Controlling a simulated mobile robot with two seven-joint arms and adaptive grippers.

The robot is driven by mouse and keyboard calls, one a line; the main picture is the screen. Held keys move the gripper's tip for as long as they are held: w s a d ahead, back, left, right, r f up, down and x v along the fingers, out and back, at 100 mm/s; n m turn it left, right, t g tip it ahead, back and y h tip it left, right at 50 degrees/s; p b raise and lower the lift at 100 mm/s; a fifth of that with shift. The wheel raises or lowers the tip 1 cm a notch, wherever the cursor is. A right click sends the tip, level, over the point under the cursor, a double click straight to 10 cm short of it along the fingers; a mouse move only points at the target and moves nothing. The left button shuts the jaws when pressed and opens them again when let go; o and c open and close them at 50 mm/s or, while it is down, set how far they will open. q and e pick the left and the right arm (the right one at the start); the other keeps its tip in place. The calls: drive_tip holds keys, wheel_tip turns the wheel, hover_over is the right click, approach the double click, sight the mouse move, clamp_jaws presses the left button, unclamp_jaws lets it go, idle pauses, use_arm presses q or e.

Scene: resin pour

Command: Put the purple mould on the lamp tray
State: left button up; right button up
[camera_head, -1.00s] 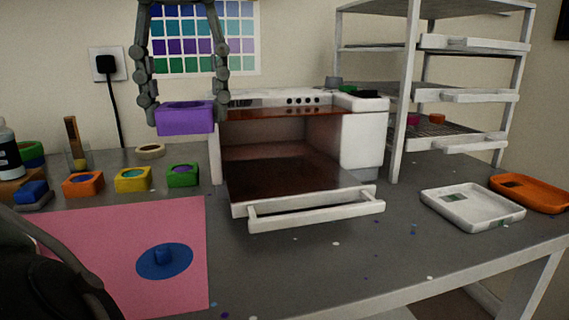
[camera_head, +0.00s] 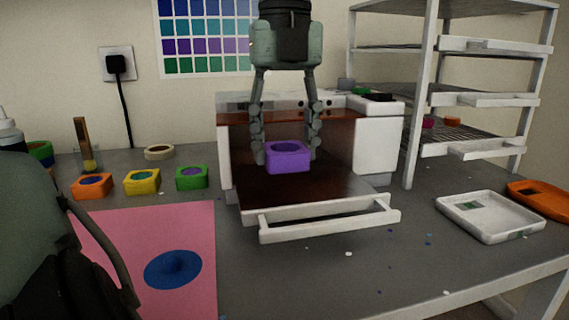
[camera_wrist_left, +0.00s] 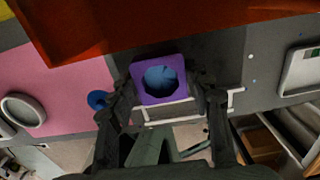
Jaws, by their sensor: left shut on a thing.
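The purple mould (camera_head: 288,161) is a square block with a round hollow holding blue stuff, clear in the left wrist view (camera_wrist_left: 143,76). My left gripper (camera_head: 287,155) comes down from above and is shut on its sides. The mould is level, in front of the lamp's opening and over the pulled-out lamp tray (camera_head: 340,192), which has a dark red-brown floor and a white front with a bar handle. I cannot tell whether the mould touches the tray floor. In the left wrist view the gripper fingers (camera_wrist_left: 165,95) flank the mould. My right gripper is not in view.
The lamp's white housing (camera_head: 380,140) stands behind the tray. Orange (camera_head: 92,193), yellow (camera_head: 142,188) and green (camera_head: 192,184) moulds stand left. A pink mat (camera_head: 125,235) with a blue disc (camera_head: 173,269) lies front left. A shelf rack (camera_head: 415,110) and white tray (camera_head: 488,232) are right.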

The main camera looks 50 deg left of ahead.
sight(284, 189)
use_arm(q)
wheel_tip(284, 189, down, 4)
drive_tip(key=shift+r, duration=0.2)
drive_tip(key=shift+f, duration=0.15)
drive_tip(key=o, duration=0.9)
drive_tip(key=shift+o, duration=1.2)
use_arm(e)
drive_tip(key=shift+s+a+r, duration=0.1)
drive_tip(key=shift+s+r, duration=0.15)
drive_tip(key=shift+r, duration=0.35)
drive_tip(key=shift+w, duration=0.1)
